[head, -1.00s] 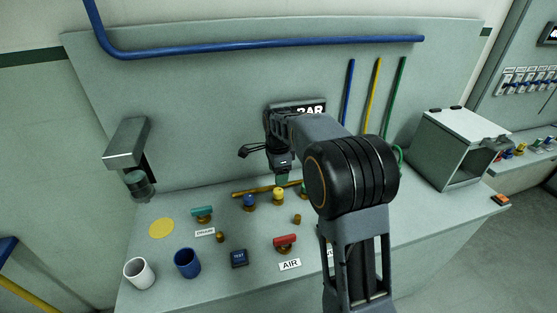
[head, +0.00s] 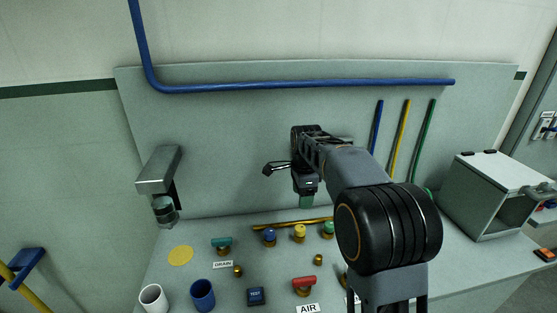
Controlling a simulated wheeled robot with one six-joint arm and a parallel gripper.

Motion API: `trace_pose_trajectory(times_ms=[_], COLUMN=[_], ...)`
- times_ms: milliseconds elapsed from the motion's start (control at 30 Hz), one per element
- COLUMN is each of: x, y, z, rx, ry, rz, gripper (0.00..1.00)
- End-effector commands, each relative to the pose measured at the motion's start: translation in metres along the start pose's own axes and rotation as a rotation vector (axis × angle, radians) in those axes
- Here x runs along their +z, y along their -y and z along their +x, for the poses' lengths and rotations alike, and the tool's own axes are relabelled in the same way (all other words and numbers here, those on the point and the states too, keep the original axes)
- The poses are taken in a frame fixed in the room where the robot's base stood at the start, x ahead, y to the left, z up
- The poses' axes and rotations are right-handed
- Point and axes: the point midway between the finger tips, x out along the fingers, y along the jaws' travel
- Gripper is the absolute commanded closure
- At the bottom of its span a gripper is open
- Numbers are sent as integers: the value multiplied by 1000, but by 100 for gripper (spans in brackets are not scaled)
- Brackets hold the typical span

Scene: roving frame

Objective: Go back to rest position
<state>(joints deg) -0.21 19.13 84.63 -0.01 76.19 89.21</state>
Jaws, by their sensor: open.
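My arm reaches up and forward from the lower right of the head view, with a large black joint in front. My gripper (head: 306,198) hangs at the far end of the arm, pointing down in front of the grey back panel (head: 230,130). It is open, with a dark green part at its tip; nothing is clearly seen held in it. It appears above the bench and apart from the knobs. My arm hides part of the panel and of the bench's right half.
The bench (head: 190,285) carries a white cup (head: 153,298), a blue cup (head: 203,294), a teal handle (head: 221,243), a red handle (head: 304,284), blue (head: 269,236) and yellow (head: 299,231) knobs, and an open-fronted box (head: 495,205). A spout (head: 160,170) juts out at left.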

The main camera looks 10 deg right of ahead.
Motion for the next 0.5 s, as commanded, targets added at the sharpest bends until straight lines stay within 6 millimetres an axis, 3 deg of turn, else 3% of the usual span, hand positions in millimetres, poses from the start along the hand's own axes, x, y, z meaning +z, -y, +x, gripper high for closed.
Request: trace_pose_trajectory(times_ms=[167, 267, 367, 500], x=[0, 0, 1, 2], y=[4, -4, -32, -94], z=[1, 24, 36, 37], rx=[-23, -8, -19, -74], ry=[-2, -2, -6, -47], rz=[-163, -403, -707, -1144], gripper=[37, 37, 37, 37])
